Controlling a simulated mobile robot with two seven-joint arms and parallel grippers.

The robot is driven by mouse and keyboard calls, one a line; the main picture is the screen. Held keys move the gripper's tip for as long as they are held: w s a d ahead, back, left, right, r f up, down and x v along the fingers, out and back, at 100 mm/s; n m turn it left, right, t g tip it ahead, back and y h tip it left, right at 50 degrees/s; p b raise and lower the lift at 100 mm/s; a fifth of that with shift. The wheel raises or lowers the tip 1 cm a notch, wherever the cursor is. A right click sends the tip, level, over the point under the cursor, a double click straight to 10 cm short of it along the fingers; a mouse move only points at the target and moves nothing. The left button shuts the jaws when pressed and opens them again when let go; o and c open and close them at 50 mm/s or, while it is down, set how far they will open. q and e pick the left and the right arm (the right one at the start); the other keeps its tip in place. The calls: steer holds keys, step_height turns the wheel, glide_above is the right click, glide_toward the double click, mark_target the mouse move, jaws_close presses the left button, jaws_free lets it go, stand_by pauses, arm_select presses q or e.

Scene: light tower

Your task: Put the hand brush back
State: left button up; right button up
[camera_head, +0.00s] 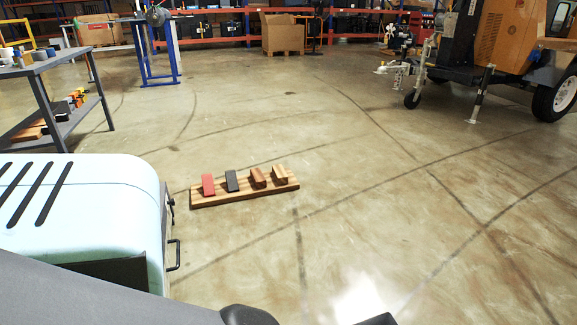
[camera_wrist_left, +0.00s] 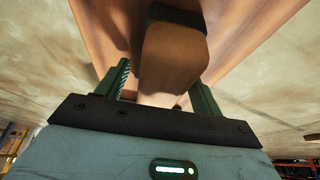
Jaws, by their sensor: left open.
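In the left wrist view my left gripper (camera_wrist_left: 158,97) is open. A brown block-shaped thing (camera_wrist_left: 172,58) sits close in front of it, between or just beyond the two fingers. It may be the hand brush, but I cannot tell for sure, nor whether the fingers touch it. Behind it is a broad reddish-brown surface (camera_wrist_left: 105,25). In the head view a striped wooden board (camera_head: 235,196) lies on the floor. A red block (camera_head: 208,184), a black block (camera_head: 231,181) and two brown blocks (camera_head: 258,177) (camera_head: 280,174) stand on it. My right gripper is out of view.
A pale mint cabinet (camera_head: 115,185) with dark slots stands at the left. A grey workbench (camera_head: 42,68) with small items is behind it. A wheeled orange machine (camera_head: 505,45) stands at the back right. Blue and orange racks line the back. The middle floor is clear.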

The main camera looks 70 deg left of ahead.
arm_select(q)
steer(key=shift+s+r+p, duration=0.1)
steer(key=shift+r+p, duration=0.3)
steer(key=shift+r, duration=0.1)
steer(key=p+v, duration=0.6)
steer(key=v, duration=0.4)
steer(key=shift+s+r+p, duration=0.25)
steer(key=shift+r+p, duration=0.05)
steer(key=shift+r, duration=0.3)
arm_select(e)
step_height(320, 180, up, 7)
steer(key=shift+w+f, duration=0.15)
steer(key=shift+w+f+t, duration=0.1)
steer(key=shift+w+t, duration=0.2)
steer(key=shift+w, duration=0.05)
